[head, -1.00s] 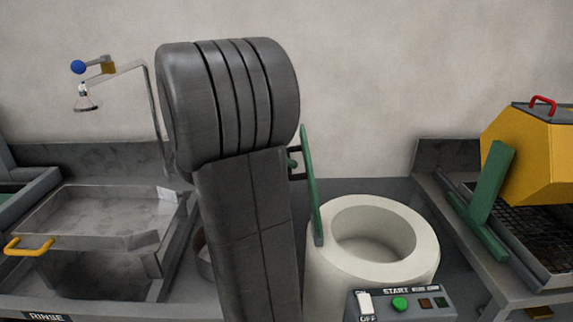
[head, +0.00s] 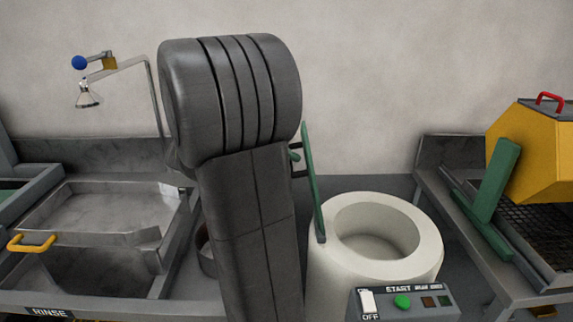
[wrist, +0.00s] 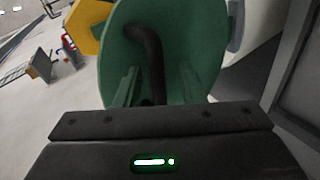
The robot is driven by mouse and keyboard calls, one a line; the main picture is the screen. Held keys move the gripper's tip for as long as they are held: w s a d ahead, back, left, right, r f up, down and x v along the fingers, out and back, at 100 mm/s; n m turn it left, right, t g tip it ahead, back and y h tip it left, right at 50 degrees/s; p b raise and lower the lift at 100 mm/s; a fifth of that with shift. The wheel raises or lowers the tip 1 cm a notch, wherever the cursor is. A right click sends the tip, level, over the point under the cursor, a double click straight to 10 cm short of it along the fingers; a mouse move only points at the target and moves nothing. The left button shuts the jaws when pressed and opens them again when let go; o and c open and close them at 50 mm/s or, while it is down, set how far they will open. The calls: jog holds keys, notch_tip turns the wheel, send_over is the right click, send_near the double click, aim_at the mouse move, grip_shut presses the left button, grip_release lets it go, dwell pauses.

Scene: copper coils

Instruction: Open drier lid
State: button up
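The white round drier (head: 425,255) stands right of my arm in the head view, its top opening uncovered. Its green lid (head: 312,185) stands nearly upright at the drier's left rim, seen edge-on. In the wrist view the green lid (wrist: 195,50) fills the upper middle as a disc, with a dark curved handle (wrist: 150,45) on its face. My gripper (wrist: 158,76) is close in front of the lid; its green fingers look spread apart on either side of the handle's lower part. Contact with the handle cannot be told. My arm hides the gripper mostly in the head view.
A control box (head: 403,302) with a green button stands in front of the drier. A yellow barrel (head: 540,150) with a red handle sits on a bench at right. A metal rinse basin (head: 95,220) with a yellow handle and a shower head (head: 87,95) are at left.

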jog(key=v, duration=1.3)
jog(key=x, duration=1.3)
jog(key=shift+d+f, duration=0.1)
jog(key=shift+d, duration=0.3)
jog(key=shift+s, duration=0.1)
